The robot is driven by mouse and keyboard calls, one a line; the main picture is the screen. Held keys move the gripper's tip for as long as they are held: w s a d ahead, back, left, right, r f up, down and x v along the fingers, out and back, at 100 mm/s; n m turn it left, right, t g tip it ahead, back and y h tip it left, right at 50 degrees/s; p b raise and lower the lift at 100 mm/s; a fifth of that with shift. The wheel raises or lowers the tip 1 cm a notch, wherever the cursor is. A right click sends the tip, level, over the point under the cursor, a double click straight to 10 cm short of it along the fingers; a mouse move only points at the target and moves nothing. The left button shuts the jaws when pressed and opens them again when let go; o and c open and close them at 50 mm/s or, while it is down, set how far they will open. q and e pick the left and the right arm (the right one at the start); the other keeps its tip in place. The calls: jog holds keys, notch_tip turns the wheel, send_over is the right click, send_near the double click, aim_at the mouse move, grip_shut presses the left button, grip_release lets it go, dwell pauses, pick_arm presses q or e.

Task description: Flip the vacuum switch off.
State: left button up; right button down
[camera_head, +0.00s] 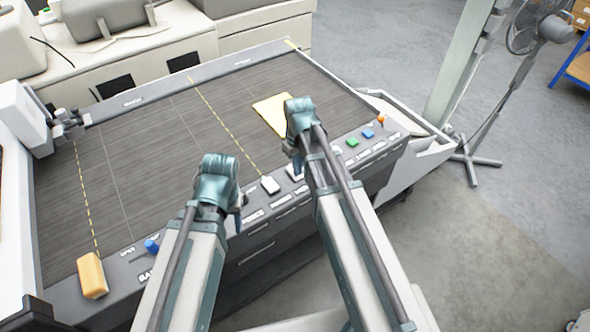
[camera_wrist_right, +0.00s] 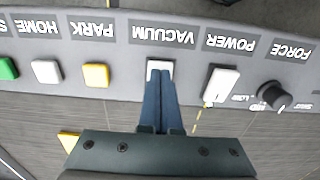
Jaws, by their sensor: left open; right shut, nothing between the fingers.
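In the head view my right gripper (camera_head: 297,166) is over the front control panel (camera_head: 240,243). My left gripper (camera_head: 239,214) is open and empty near the panel's front, further left.
The white power switch (camera_wrist_right: 222,82) and a black force knob (camera_wrist_right: 274,95) are to one side, yellow park (camera_wrist_right: 96,75) and white home (camera_wrist_right: 46,72) buttons to the other. A yellow sheet (camera_head: 271,112) lies on the dark bed (camera_head: 150,165). A yellow block (camera_head: 92,275) sits front left.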

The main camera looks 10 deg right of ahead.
pick_arm(q)
notch_tip(320, 180, up, 7)
jog(key=p, duration=0.6)
jog(key=shift+p, duration=0.35)
pick_arm(e)
notch_tip(320, 180, up, 7)
jog(key=shift+f, duration=0.1)
pick_arm(q)
notch_tip(320, 180, down, 5)
jog(key=b, duration=0.4)
jog(key=shift+r+b, duration=0.1)
jog(key=shift+b, duration=0.25)
pick_arm(e)
jog(key=s+a+f, duration=0.2)
jog(key=s+a, duration=0.3)
jog(key=s, duration=0.2)
jog(key=s+a+f+h, duration=0.1)
jog(key=s+a+f, duration=0.1)
jog(key=s+a, duration=0.3)
jog(key=shift+s+a+f, duration=0.25)
jog(key=shift+s, duration=0.9)
pick_arm(q)
jog(key=shift+a, duration=0.1)
pick_arm(e)
jog(key=shift+a, duration=0.1)
